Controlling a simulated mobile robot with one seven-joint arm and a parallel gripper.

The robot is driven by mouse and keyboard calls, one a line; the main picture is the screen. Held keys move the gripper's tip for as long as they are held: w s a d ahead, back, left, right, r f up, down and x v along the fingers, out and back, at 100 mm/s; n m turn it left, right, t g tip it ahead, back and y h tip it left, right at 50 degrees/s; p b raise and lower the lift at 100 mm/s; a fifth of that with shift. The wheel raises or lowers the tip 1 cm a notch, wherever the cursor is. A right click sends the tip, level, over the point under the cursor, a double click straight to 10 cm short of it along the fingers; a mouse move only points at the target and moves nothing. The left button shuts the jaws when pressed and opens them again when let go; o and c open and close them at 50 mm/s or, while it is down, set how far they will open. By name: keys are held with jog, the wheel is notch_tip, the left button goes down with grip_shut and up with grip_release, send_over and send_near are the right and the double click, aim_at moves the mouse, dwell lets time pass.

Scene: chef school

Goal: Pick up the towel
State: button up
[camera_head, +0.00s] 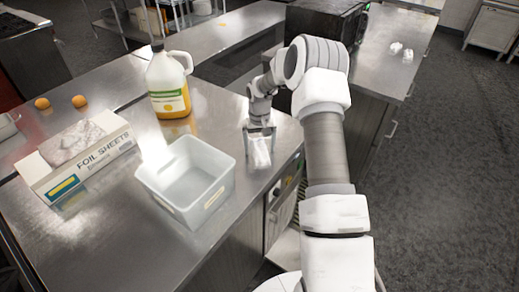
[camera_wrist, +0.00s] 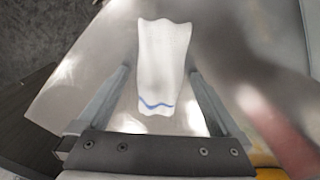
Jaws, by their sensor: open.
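The towel (camera_wrist: 162,62) is white and folded long, with a blue wavy stripe near one end. In the head view the towel (camera_head: 261,153) lies on the steel counter near its right edge, just right of the white bin. My gripper (camera_head: 260,131) is over the towel, pointing down. In the wrist view my gripper (camera_wrist: 160,78) is open, with one finger on each side of the towel's striped end. The fingers do not visibly touch the cloth. I cannot tell the exact height of the fingertips above the counter.
A white bin (camera_head: 221,195) stands close left of the towel. Two orange round things (camera_head: 79,101) lie at the far left. The steel counter (camera_head: 110,237) is bare in front.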

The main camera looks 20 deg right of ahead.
aim_at(262, 146)
jog(key=c, duration=1.5)
jog(key=shift+r, duration=0.15)
jog(key=shift+r, duration=0.25)
jog(key=r, duration=0.2)
jog(key=r+b, duration=0.1)
jog(key=shift+s+d+r, duration=0.25)
jog(key=shift+d+r, duration=0.1)
jog(key=shift+r, duration=0.05)
jog(key=s+d+r+b, duration=0.1)
jog(key=s+d+r, duration=0.5)
jog(key=s+d, duration=0.1)
jog(key=shift+s+d+r, duration=0.2)
jog(key=shift+d+r, duration=0.05)
jog(key=shift+d, duration=0.2)
